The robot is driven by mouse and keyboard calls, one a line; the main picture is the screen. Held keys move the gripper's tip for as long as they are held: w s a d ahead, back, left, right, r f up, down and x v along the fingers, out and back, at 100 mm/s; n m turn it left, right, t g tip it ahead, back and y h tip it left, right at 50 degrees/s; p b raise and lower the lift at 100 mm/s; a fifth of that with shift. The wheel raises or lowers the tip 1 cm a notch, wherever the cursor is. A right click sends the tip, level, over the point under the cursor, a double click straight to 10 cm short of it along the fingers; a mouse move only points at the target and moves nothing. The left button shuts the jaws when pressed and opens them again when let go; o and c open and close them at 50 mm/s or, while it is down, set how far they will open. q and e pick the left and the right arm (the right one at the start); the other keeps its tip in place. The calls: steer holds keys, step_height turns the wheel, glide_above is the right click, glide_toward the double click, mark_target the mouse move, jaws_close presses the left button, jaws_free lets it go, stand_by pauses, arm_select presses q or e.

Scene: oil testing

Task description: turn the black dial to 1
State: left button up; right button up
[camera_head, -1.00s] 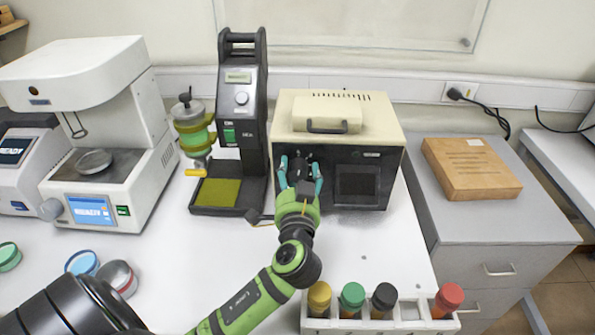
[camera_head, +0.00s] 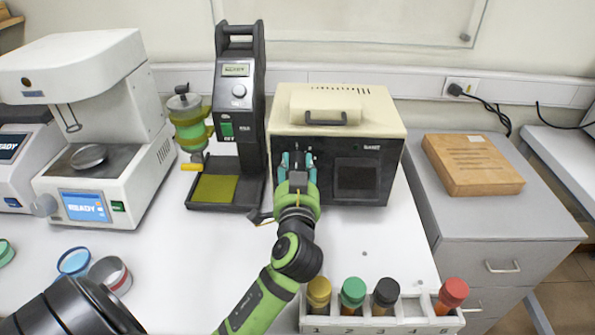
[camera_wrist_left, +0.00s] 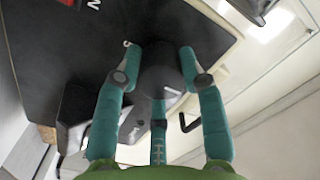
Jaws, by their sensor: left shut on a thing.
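The cream-and-black box (camera_head: 388,120) stands on the white table, with a dark window on the right of its black front. My left gripper (camera_head: 298,160) is at the left part of that front and covers the dial in the head view. In the left wrist view, the teal fingers (camera_wrist_left: 163,75) are shut around the black dial (camera_wrist_left: 160,65), one on each side, with a third finger below. A white mark shows on the dial, and part of a white character is beside it on the panel. I cannot read the dial's setting. My right gripper is not in view.
A black stand instrument (camera_head: 240,120) with a green-banded vessel (camera_head: 190,125) is left of the box. A white rack (camera_head: 420,318) with several capped bottles is at the front. A wooden box (camera_head: 472,165) lies on the grey cabinet (camera_head: 500,225) to the right.

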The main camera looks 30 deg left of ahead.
arm_select(q)
steer(key=shift+f, duration=0.25)
steer(key=o, duration=1.2)
steer(key=shift+c, duration=0.2)
steer(key=shift+a, duration=0.15)
steer(key=shift+s+r, duration=0.1)
steer(key=v, duration=1.2)
